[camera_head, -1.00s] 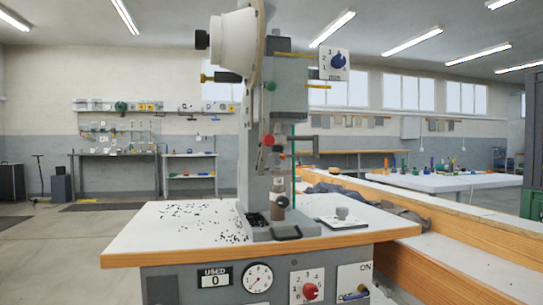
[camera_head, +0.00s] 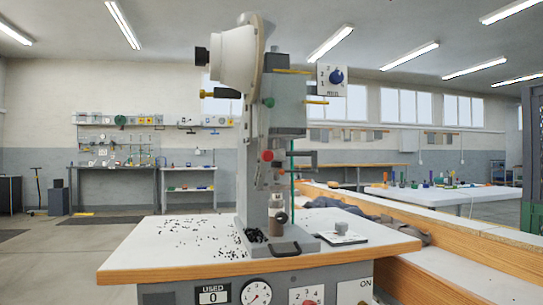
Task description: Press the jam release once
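The eyelet press (camera_head: 285,110) stands upright on a white-topped bench in the middle of the view. On its column are a red knob (camera_head: 267,155), a green knob (camera_head: 268,102), a yellow-tipped lever (camera_head: 207,94) and a blue dial (camera_head: 336,76) on a white numbered plate. My gripper is not in view.
The bench top (camera_head: 150,255) has small black bits scattered left of the press. A small grey block on a plate (camera_head: 341,233) lies to its right. The bench front carries a counter reading 0 (camera_head: 213,296) and a gauge (camera_head: 256,293). A wooden-edged ledge (camera_head: 440,240) runs along the right.

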